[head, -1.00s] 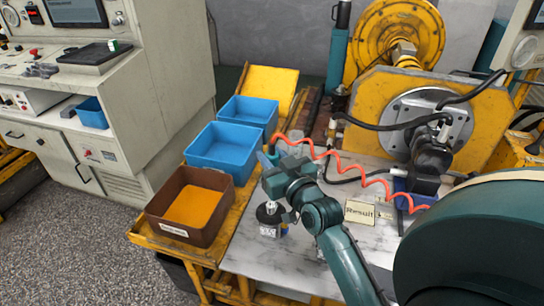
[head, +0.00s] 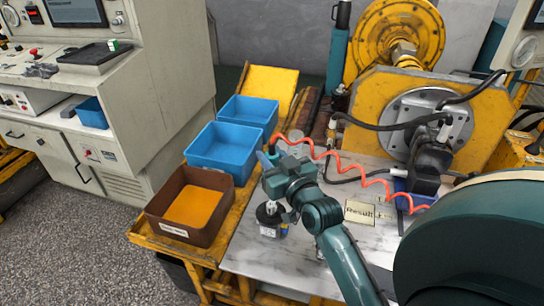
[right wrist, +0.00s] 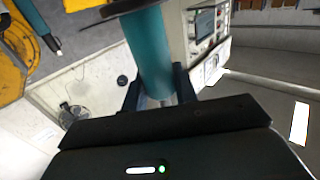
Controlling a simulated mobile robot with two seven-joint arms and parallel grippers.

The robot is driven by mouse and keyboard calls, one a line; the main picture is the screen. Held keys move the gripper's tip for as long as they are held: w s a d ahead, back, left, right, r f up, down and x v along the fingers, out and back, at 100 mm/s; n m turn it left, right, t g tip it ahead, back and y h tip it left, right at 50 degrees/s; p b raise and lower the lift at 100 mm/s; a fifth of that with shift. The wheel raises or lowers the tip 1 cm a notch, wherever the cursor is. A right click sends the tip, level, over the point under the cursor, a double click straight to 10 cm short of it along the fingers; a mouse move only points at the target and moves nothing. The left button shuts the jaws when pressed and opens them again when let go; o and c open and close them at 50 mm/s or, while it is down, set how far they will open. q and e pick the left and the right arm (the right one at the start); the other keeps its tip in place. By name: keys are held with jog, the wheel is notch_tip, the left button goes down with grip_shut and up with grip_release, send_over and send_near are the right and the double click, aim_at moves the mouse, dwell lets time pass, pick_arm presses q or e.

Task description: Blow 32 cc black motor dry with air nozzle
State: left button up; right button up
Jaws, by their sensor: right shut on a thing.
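The black motor (head: 268,214) stands on the pale tabletop in the head view, shaft end up, just below my right gripper (head: 272,162). That gripper is shut on a teal cylinder, which I take to be the air nozzle (right wrist: 153,52), in the right wrist view. The red coiled hose (head: 345,172) runs from beside the gripper to the right. In the head view the gripper hides most of the nozzle, and I cannot tell exactly where its tip points. The nozzle and motor look apart. My left gripper is not in view.
A brown bin (head: 165,208) with an orange bottom and two blue bins (head: 205,160) (head: 262,108) line the left table edge. The yellow test rig (head: 372,95) fills the back right.

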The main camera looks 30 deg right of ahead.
aim_at(272, 143)
jog(key=shift+r+p, duration=2.4)
jog(key=shift+p, duration=0.15)
jog(key=shift+r, duration=0.3)
jog(key=shift+r+p, duration=0.35)
jog(key=shift+r, duration=0.45)
